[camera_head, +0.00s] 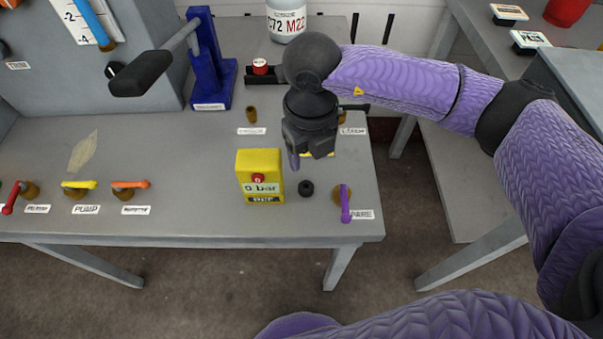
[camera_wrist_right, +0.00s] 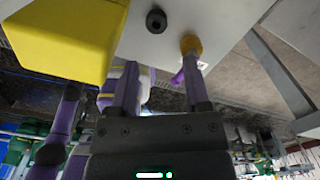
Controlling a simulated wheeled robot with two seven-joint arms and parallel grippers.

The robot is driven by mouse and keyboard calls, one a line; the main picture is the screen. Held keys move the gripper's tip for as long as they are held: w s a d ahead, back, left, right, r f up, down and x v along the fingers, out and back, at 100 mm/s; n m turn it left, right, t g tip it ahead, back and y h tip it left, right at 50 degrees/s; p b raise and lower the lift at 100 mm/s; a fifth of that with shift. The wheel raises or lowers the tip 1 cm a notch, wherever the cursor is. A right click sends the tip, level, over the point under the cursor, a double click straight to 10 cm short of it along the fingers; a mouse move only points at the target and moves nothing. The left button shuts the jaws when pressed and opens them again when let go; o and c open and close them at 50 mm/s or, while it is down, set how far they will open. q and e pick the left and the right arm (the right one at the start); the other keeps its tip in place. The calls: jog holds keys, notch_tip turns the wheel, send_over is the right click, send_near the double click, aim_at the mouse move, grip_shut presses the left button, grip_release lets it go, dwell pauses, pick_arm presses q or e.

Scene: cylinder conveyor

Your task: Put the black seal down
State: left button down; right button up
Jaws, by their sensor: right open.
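The black seal (camera_head: 306,188) is a small dark ring lying on the grey table, just right of the yellow box. In the right wrist view the seal (camera_wrist_right: 156,21) sits on the tabletop beyond the fingertips, with a hole in its middle. My right gripper (camera_head: 307,157) is above the table behind the seal, apart from it. In the wrist view its two purple fingers (camera_wrist_right: 160,75) are spread with nothing held between them. My left gripper is not in view.
The yellow "0 bar" box (camera_head: 259,177) stands left of the seal. A valve with a purple handle (camera_head: 346,203) is to its right, near the table's (camera_head: 190,221) right edge. A blue press (camera_head: 209,62) stands at the back. The table between the box and the orange-handled valve (camera_head: 131,185) is clear.

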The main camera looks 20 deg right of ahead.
aim_at(307, 188)
jog(key=f+b, duration=0.1)
jog(key=f, duration=0.2)
jog(key=f+b, duration=0.1)
jog(key=f, duration=0.2)
jog(key=f+b, duration=0.1)
jog(key=f, duration=0.2)
jog(key=shift+s+a+f+b, duration=0.2)
jog(key=shift+s+b, duration=0.05)
jog(key=shift+b, duration=0.15)
jog(key=shift+r, duration=0.15)
jog(key=shift+c, duration=1.2)
jog(key=c, duration=0.5)
grip_shut()
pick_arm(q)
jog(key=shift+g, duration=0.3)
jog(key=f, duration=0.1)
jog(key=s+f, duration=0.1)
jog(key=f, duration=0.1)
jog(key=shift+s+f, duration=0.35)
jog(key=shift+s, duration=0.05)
